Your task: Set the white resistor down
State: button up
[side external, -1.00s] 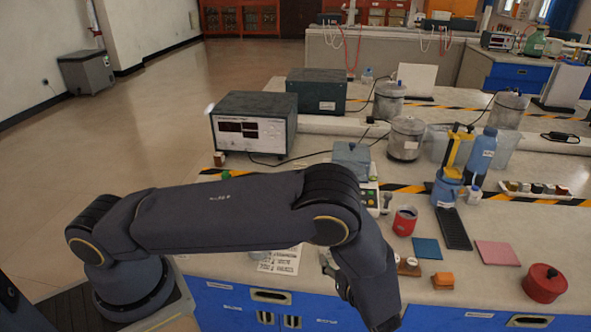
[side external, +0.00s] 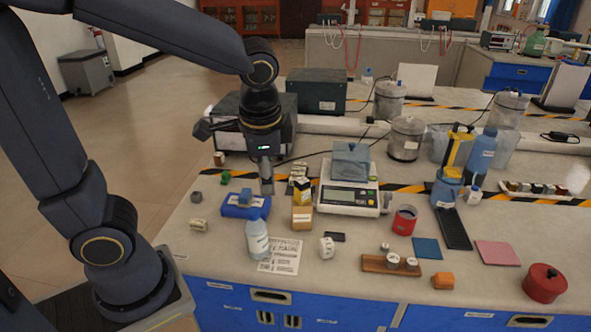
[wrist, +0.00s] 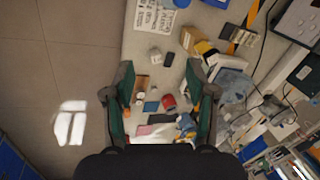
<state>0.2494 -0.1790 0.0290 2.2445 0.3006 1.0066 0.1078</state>
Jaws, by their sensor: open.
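My gripper (side external: 266,188) points down above the table, near the blue block holder (side external: 245,205) and the yellow-brown box (side external: 302,212). In the wrist view its two fingers (wrist: 160,100) stand wide apart, with nothing held between them. I cannot identify the white resistor for certain. A small cream piece with dark marks (side external: 198,225) lies at the table's left, apart from my gripper. A white block with dark marks (side external: 326,248) stands beside the printed sheet (side external: 283,258). Either piece is too small to name surely.
A scale (side external: 347,198) is to the right. A wooden board with metal weights (side external: 376,264), a red mug (side external: 404,220) and a red pot (side external: 544,283) stand farther right. Bare table lies at front left.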

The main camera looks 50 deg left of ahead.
jog(key=s+r+n+t+h, duration=0.2)
jog(key=s+r+n+t, duration=0.2)
jog(key=s, duration=0.3)
jog(key=shift+a+n+h, duration=0.25)
jog(key=shift+n+h, duration=0.05)
jog(key=shift+n, duration=0.5)
jog(key=shift+o, duration=0.5)
jog(key=shift+r, duration=0.1)
